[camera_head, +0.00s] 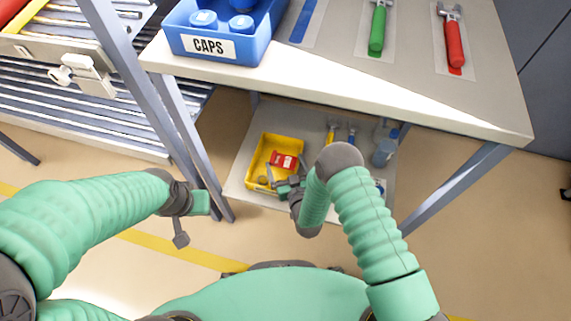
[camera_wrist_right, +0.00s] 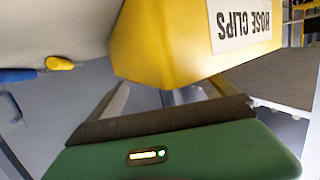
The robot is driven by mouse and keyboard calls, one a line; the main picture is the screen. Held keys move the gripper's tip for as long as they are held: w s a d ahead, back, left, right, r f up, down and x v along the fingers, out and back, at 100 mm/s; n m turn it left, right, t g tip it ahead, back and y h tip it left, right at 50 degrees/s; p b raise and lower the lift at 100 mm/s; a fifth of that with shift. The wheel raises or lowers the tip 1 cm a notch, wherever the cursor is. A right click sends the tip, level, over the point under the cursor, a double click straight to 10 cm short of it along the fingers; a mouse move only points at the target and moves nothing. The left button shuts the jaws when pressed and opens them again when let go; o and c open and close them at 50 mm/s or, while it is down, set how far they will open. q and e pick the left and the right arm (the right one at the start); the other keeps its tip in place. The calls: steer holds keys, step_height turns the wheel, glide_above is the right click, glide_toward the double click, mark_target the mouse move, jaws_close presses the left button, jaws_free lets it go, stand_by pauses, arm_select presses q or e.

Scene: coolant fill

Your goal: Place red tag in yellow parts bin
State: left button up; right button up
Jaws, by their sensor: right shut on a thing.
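The yellow parts bin (camera_head: 254,155) stands on the low shelf under the bench, at the middle of the head view. In the right wrist view its yellow wall (camera_wrist_right: 165,50) fills the top middle, with an upside-down "HOSE CLIPS" label. The red tag (camera_head: 284,160), with a white patch, shows within the bin's outline. My right gripper (camera_head: 285,170) reaches over the bin's near right side, with a finger on each side of the tag, shut on it. The wrist view hides the tag and the fingertips behind the bin. My left gripper (camera_head: 190,203) is away at the left; its jaws are unclear.
Tools with yellow and blue handles (camera_head: 332,132) and a bluish bottle (camera_head: 383,152) stand right of the bin. The bench top (camera_head: 330,80) overhangs the shelf (camera_head: 244,130). A grey bench leg (camera_head: 205,170) stands left of it. A blue CAPS bin (camera_head: 240,48) sits on top.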

steer(key=o, duration=0.9)
steer(key=shift+o, duration=0.2)
steer(key=shift+r, duration=0.1)
steer(key=shift+r+p, duration=0.4)
steer(key=p+v, duration=0.5)
steer(key=v, duration=0.7)
